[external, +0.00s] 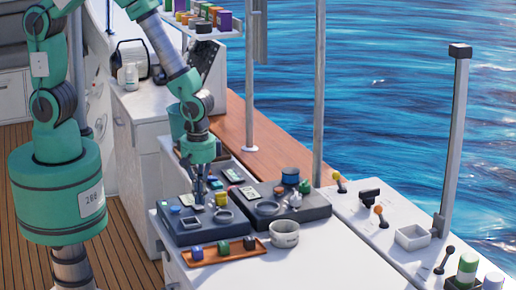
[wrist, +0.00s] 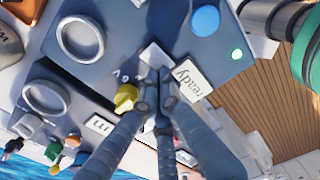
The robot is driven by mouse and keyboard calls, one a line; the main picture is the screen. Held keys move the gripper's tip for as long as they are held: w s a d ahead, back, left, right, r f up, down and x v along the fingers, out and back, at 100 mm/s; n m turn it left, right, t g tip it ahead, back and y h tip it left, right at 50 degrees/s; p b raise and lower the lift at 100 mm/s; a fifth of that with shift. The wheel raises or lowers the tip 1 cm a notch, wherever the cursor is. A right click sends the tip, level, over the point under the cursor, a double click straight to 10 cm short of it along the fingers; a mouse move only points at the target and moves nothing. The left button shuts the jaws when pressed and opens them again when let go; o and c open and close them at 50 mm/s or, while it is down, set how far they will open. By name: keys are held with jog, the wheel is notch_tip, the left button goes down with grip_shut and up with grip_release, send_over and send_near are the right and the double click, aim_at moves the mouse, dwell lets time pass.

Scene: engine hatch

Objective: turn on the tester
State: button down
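A dark blue-grey instrument box (external: 205,232) with a yellow knob (external: 221,199) stands on the white counter; I take it as the tester. In the wrist view its panel (wrist: 140,35) shows the yellow knob (wrist: 126,97) with letters beside it, a blue round button (wrist: 205,20), a small green light (wrist: 237,53) and a plate reading "ready" (wrist: 191,78). My gripper (external: 200,190) points down over this box; in the wrist view its fingertips (wrist: 158,80) are together, beside the knob and over a pale plate. Nothing shows between them. Contact cannot be told.
A second dark box (external: 285,210) with a blue can stands close to the right. A wooden tray (external: 225,254) with small coloured blocks and a grey round cup (external: 285,234) sit in front. A white ledge (external: 385,228) with levers is at the right.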

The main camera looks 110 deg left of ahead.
jog(key=shift+s+d+f, duration=0.1)
jog(key=shift+s+f, duration=0.45)
jog(key=shift+w+d, duration=0.2)
jog(key=shift+w+d+r, duration=0.15)
jog(key=shift+w+d, duration=0.05)
jog(key=shift+w, duration=0.05)
jog(key=shift+r, duration=0.1)
jog(key=shift+w+a+r+p, duration=0.1)
jog(key=shift+w+r+p, duration=0.05)
jog(key=shift+r+p, duration=0.25)
notch_tip(320, 180, up, 14)
jog(key=s+a+p, duration=0.1)
jog(key=a+p, duration=0.1)
jog(key=shift+f, duration=0.15)
jog(key=shift+a, duration=0.1)
dwell(0.6)
